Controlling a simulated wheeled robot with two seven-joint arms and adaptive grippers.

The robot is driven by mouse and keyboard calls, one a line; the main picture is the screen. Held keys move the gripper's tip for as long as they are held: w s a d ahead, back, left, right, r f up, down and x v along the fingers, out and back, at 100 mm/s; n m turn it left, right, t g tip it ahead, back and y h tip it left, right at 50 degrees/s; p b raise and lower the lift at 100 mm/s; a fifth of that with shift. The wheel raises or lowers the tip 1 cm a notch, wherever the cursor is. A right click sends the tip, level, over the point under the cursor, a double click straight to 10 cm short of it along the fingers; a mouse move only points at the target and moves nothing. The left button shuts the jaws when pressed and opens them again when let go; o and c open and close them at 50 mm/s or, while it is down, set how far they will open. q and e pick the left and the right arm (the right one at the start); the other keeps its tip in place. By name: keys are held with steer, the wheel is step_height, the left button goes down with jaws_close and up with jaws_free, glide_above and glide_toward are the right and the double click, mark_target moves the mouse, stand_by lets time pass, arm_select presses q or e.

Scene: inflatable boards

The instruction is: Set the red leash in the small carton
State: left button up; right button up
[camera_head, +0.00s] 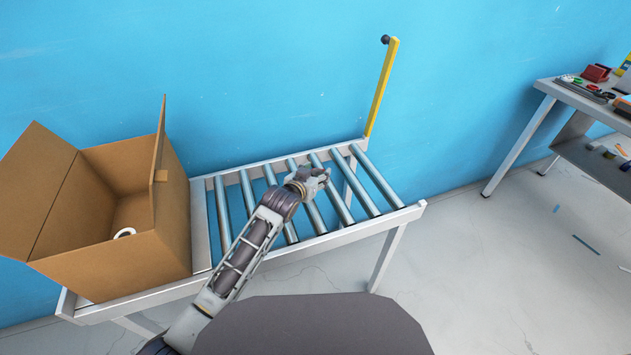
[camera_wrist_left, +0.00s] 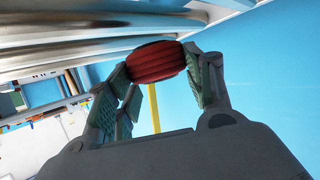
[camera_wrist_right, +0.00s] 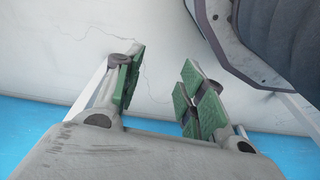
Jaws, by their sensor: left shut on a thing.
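The red leash (camera_wrist_left: 156,61) shows as a ribbed, rounded red bundle between the fingers of my left gripper (camera_head: 318,175) in the left wrist view. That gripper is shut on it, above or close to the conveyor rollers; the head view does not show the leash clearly. An open brown carton (camera_head: 120,262) stands on the left end of the conveyor, left of my left gripper, with flaps raised. A white ring-shaped thing (camera_head: 124,233) lies inside it. My right gripper (camera_wrist_right: 158,75) is open and empty over the pale floor, outside the head view.
The roller conveyor (camera_head: 300,245) has bare rollers right of the carton and a yellow post (camera_head: 381,88) at its far right corner. A blue wall stands behind.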

arm_select(q)
steer(key=shift+f, duration=1.35)
arm_select(e)
steer(key=shift+w+a+r, duration=0.1)
steer(key=shift+a+r, duration=0.1)
steer(key=shift+r, duration=0.5)
steer(key=shift+w+a+r, duration=0.1)
steer(key=shift+a+r, duration=0.05)
steer(key=shift+r, duration=0.5)
arm_select(q)
steer(key=shift+f, duration=0.4)
arm_select(e)
steer(key=shift+f, duration=0.1)
arm_select(q)
steer(key=o, duration=1)
steer(key=shift+o, duration=0.2)
